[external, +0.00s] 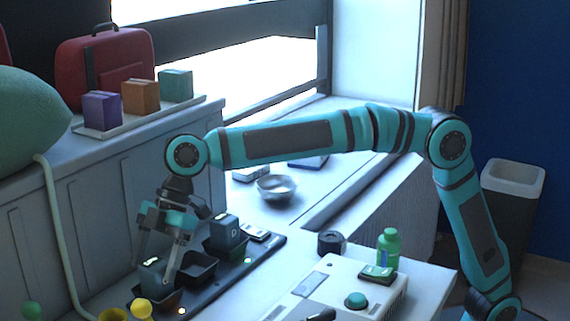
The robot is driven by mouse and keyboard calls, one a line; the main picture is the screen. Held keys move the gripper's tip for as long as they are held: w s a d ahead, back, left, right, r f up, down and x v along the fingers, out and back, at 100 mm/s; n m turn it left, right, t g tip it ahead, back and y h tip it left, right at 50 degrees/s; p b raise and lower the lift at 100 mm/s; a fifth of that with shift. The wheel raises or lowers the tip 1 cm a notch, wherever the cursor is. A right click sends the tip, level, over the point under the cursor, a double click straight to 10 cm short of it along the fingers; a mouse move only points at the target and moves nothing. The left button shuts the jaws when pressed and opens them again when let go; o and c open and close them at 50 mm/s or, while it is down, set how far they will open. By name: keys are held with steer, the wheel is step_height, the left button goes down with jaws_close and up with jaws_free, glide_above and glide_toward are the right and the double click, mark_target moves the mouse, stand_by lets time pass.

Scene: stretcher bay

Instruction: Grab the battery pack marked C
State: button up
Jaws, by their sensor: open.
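A dark battery pack marked D (225,231) stands in a bay of the black charging tray (266,247). Another dark battery pack (151,273) sits further left in the tray; its letter cannot be read, so I cannot tell whether it is C. My gripper (157,268) points down at this left pack, with its fingers open around or just in front of it. Whether the fingers touch the pack cannot be told. An empty-looking bay (197,267) lies between the two packs. No letter C is readable in this view.
A metal bowl (276,187) is behind. Yellow knobs (141,308) are at the front left. A grey panelled wall rises left.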

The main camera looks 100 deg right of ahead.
steer(key=x, duration=0.3)
steer(key=shift+r, duration=0.1)
steer(key=c, duration=1.4)
